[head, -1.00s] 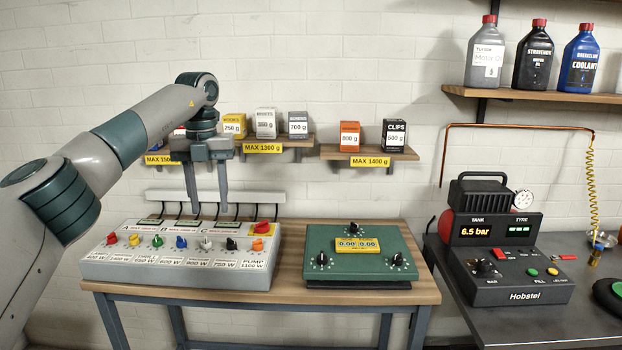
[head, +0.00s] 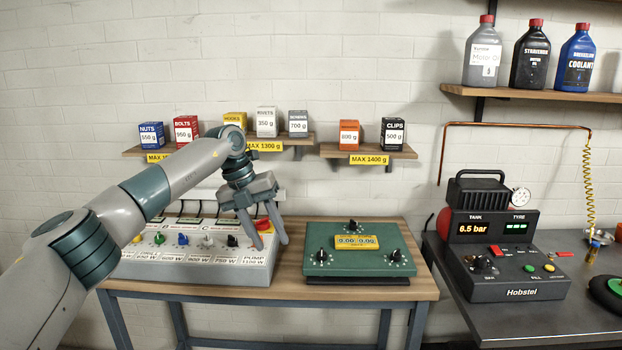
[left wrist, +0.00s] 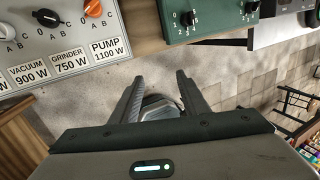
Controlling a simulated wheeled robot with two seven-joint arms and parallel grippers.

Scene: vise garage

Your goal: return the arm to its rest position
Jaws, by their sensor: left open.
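My left arm (head: 155,190) comes in from the left in the head view and reaches over the bench. My left gripper (head: 271,246) is open and empty, fingers pointing down, in front of the right end of the grey switch panel (head: 195,268). In the left wrist view the two fingers (left wrist: 157,100) are apart with nothing held between them; floor and a grey part of unclear nature show beyond. My right gripper is not in view.
A green panel (head: 325,262) with dials sits right of the gripper on the wooden bench (head: 290,287). A compressor unit (head: 505,260) stands on the dark table at right. Shelves with small boxes (head: 349,135) and bottles (head: 531,55) hang on the wall.

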